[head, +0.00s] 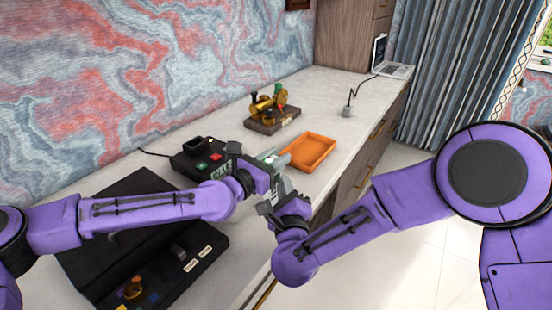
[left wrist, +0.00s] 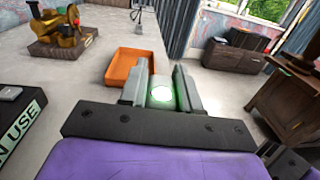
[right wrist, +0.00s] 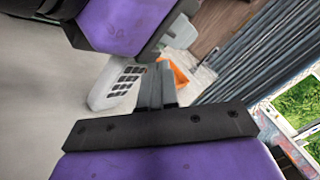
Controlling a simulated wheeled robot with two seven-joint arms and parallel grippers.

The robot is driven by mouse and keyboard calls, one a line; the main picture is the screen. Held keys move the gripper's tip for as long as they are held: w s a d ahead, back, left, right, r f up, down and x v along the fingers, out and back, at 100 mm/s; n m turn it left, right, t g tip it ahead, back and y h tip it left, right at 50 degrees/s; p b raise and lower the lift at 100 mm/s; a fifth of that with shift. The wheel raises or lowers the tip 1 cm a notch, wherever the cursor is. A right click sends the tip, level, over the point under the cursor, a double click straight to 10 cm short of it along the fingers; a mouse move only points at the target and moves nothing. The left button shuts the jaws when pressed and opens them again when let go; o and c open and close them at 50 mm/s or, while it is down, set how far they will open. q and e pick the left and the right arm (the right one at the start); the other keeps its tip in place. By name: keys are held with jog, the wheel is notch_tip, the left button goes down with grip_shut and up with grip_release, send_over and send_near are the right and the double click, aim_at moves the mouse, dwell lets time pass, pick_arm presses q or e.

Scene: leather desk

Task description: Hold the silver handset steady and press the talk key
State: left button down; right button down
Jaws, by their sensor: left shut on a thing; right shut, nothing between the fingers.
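The silver handset (right wrist: 103,92) shows in the right wrist view with its dark keypad keys in sight, held up over the desk edge. My left gripper (head: 268,162) is shut on it; in the left wrist view the handset (left wrist: 161,94) sits between the two fingers with a bright green-white glow on it. My right gripper (head: 283,185) is shut and empty, just below the left one. In the right wrist view its fingertips (right wrist: 157,72) are right beside the keypad side of the handset. I cannot tell whether they touch it, and I cannot make out which key is the talk key.
An orange tray (head: 308,151) lies on the desk behind my grippers. A black unit with red and green buttons (head: 190,160) and a brass model on a wooden base (head: 270,118) stand farther back. An open black case (head: 185,277) lies at the near left.

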jog(key=shift+w+a, duration=0.1)
jog(key=shift+s+d, duration=0.4)
jog(key=shift+d, duration=0.05)
pick_arm(q)
jog(key=c, duration=0.7)
grip_release()
jog(key=shift+c, duration=0.2)
pick_arm(e)
jog(key=s+d, duration=0.4)
jog(key=shift+d, duration=0.3)
pick_arm(q)
jog(key=v, duration=1.2)
